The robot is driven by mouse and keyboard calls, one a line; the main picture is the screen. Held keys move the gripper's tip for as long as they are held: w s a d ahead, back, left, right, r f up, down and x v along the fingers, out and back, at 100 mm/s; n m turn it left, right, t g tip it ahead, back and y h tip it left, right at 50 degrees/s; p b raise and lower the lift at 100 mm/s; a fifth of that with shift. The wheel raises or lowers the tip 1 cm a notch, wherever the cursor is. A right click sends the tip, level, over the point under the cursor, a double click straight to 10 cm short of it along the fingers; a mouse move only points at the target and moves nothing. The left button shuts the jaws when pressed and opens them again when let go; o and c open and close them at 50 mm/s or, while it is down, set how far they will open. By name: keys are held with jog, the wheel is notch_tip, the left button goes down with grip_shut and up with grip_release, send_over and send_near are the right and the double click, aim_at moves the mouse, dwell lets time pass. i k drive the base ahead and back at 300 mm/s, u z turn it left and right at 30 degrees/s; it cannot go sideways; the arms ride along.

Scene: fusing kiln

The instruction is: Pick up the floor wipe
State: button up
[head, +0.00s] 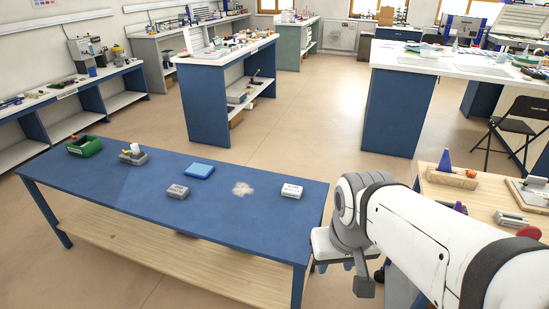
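A blue, flat, folded-looking pad (199,170) lies on the blue-topped table (110,196), towards its far edge. It looks most like the floor wipe, but I cannot read any label on it. A pale, crumpled or powdery patch (243,189) lies to its right on the same table. I cannot tell whether it is cloth or spilled dust. My white arm reaches in from the lower right, and its grey joint is just right of the table. I cannot make out my gripper or its fingers.
The table also holds a green bin (84,146), a grey holder (133,157), a grey block (178,191) and a white labelled box (291,191). A wooden bench (437,198) with tools stands at right. Open floor (290,128) lies behind the table.

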aim_at(293, 191)
jog(key=i, duration=0.9)
jog(key=z, duration=0.05)
